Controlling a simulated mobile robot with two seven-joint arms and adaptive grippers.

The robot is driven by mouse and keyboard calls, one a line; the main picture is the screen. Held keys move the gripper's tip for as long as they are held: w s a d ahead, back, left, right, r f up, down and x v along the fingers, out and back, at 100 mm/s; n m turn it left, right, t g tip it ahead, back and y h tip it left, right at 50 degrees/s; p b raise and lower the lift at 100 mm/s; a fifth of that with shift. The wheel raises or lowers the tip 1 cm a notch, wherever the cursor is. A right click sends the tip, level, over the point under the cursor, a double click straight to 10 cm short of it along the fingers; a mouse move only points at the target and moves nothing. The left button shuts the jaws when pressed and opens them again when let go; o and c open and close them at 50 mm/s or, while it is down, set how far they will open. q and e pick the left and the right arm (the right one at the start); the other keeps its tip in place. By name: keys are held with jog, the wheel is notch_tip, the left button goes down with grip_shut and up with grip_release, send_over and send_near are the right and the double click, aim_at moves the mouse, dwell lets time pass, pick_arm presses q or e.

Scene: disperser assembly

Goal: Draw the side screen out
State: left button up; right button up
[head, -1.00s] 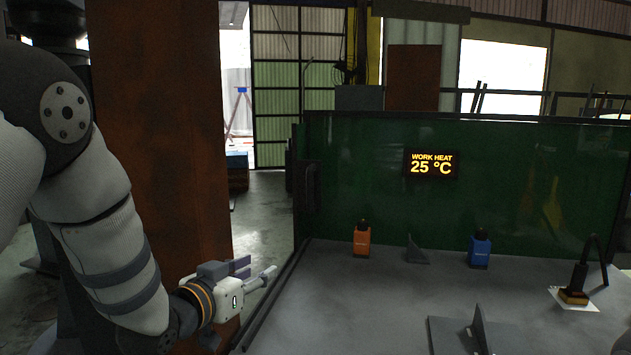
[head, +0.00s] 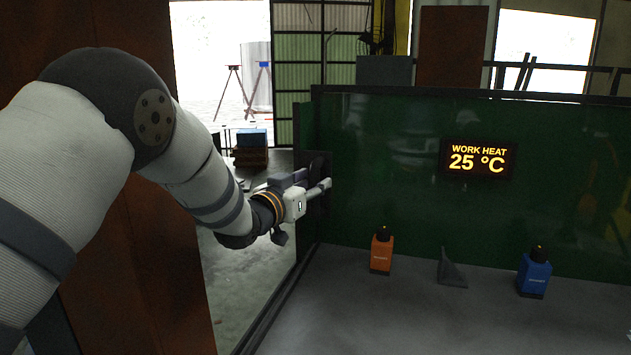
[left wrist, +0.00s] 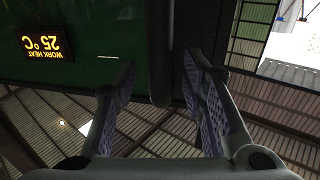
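The side screen (head: 305,125) shows as a narrow green strip with a dark edge at the back left corner of the bench, beside the back screen. A dark upright bar, which looks like its handle (head: 320,162), stands at that edge. My left gripper (head: 327,186) is at this bar. In the left wrist view, my left gripper (left wrist: 165,95) is open, and the dark bar (left wrist: 160,55) runs down between its two fingers with gaps on both sides. My right gripper is in neither view.
The green back screen (head: 400,210) carries a heat display (head: 478,160) reading 25 °C. An orange bottle (head: 381,252), a grey bracket (head: 451,270) and a blue bottle (head: 534,273) stand on the grey bench (head: 400,320). A rusty column (head: 150,260) stands left. The bench's left side is open.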

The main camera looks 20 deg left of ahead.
pick_arm(q)
jog(key=shift+x, duration=0.85)
jog(key=shift+r, duration=0.1)
grip_shut()
